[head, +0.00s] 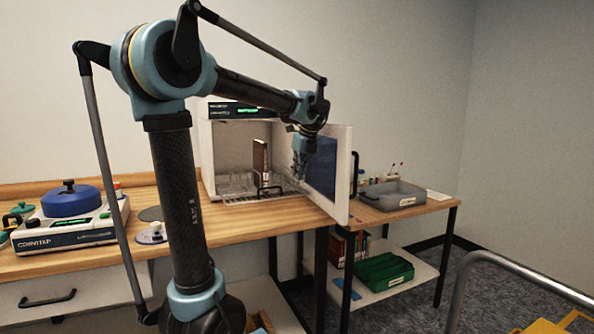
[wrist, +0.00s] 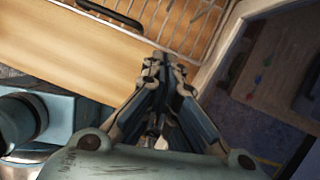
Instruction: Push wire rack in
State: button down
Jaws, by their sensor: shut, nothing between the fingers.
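A wire rack (head: 246,198) sticks out a little through the front opening of a white box-shaped cabinet (head: 205,150). A dark handle (head: 270,188) stands at the rack's front edge. The cabinet door (head: 342,175) stands open to the right. My gripper (head: 299,173) is shut and empty, in front of the opening near the door's inner side. In the wrist view my gripper (wrist: 163,62) points toward the rack's front edge (wrist: 180,50), with the rack's handle (wrist: 110,12) to the left. Whether the fingertips touch the rack I cannot tell.
Glassware (head: 235,183) and a brown upright item (head: 260,160) are inside the cabinet. A device with a blue lid (head: 70,200) stands on the bench at left.

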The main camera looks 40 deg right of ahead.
jog(key=x, duration=0.6)
jog(key=shift+w+f, duration=0.2)
jog(key=shift+w, duration=1.9)
jog(key=shift+w, duration=0.1)
send_near(273, 184)
jog(key=x, duration=0.5)
jog(key=shift+w+d, duration=0.2)
